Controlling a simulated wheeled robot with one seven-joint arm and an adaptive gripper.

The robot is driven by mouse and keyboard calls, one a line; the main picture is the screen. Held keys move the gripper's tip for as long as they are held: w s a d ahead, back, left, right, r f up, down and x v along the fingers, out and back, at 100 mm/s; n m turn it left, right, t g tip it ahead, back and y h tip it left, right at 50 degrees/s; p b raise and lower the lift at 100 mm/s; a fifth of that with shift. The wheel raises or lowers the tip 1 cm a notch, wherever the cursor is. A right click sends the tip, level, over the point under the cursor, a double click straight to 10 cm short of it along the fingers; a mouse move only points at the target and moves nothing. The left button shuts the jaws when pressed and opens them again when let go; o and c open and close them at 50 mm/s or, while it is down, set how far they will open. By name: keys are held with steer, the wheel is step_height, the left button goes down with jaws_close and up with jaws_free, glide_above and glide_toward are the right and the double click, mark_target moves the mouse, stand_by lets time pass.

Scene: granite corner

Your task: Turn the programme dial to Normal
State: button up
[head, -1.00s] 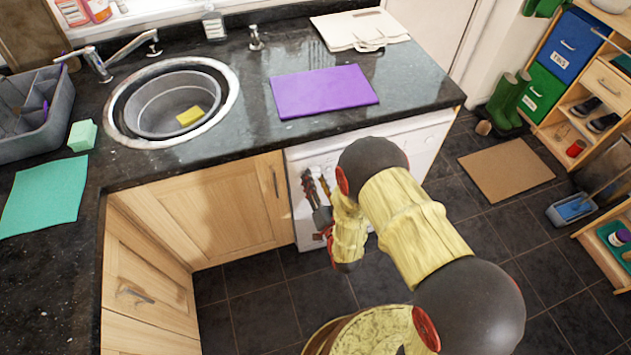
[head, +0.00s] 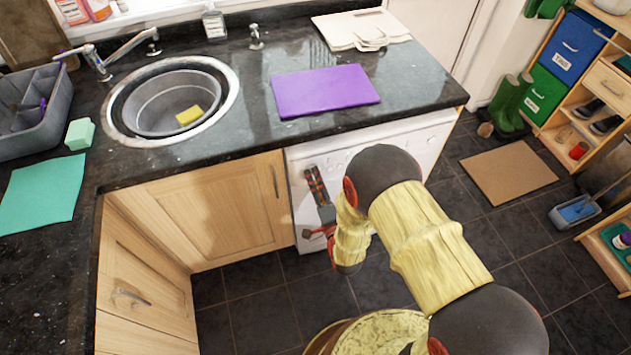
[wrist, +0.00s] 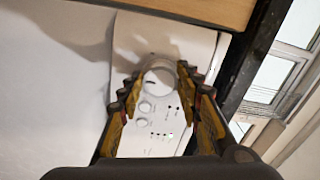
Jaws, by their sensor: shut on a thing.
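The white washing machine (head: 410,140) stands under the worktop, right of the wooden cupboard. In the wrist view, its control panel (wrist: 138,140) carries a round, pale programme dial (wrist: 160,74) with a short dark mark near its lower left edge. My gripper (wrist: 159,90) is shut on the dial, one finger on each side. In the head view, my gripper (head: 314,178) is against the machine's front, at its left part, and the dial is hidden. The labels around the dial are too small to read.
The worktop (head: 245,150) overhangs the machine. A purple board (head: 325,90) lies on it. The dark tiled floor in front is clear.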

steer(key=shift+m, duration=0.3)
steer(key=o, duration=1.1)
steer(key=shift+o, duration=0.3)
steer(key=v, duration=0.7)
steer(key=shift+s, duration=0.25)
steer(key=shift+d, duration=0.1)
